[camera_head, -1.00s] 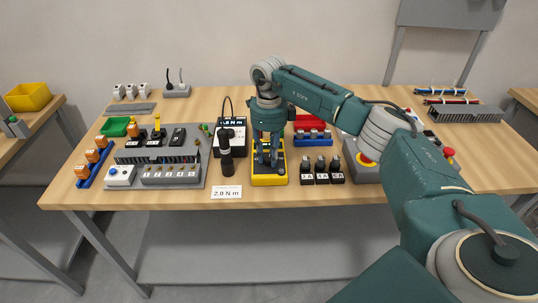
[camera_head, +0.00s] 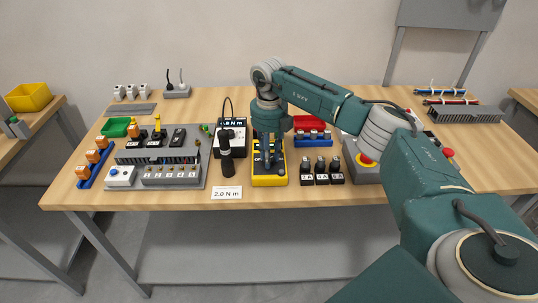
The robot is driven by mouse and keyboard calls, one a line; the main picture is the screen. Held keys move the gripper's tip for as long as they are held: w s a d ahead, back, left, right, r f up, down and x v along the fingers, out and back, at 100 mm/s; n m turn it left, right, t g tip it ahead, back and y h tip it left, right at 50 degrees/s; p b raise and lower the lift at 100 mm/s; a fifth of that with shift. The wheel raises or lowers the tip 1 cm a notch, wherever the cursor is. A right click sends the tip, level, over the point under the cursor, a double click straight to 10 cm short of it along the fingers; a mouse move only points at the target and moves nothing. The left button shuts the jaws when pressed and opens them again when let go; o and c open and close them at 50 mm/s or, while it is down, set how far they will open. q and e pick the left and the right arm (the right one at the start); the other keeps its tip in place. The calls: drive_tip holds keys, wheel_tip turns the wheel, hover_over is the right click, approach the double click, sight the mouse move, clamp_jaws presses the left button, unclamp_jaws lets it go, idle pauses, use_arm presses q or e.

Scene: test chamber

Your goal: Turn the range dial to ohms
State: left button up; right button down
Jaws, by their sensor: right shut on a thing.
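The yellow-edged multimeter (camera_head: 270,181) with a dark face lies near the front middle of the table. My right gripper (camera_head: 267,160) points straight down over it, with its fingers at the meter's face. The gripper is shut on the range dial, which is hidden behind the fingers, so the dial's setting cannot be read. My left gripper is not in view.
A black torque tool (camera_head: 227,160) stands close to the left of the meter, by a "2.0 N m" card (camera_head: 227,192). Black labelled blocks (camera_head: 322,173) stand to the right. A blue tray (camera_head: 313,140) is behind. Bare wood lies along the front edge.

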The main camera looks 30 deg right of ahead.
drive_tip(key=shift+w+r+m, duration=0.1)
drive_tip(key=shift+r+m, duration=0.05)
drive_tip(key=shift+m, duration=0.25)
drive_tip(key=c, duration=1.4)
unclamp_jaws()
wheel_tip(320, 180, up, 12)
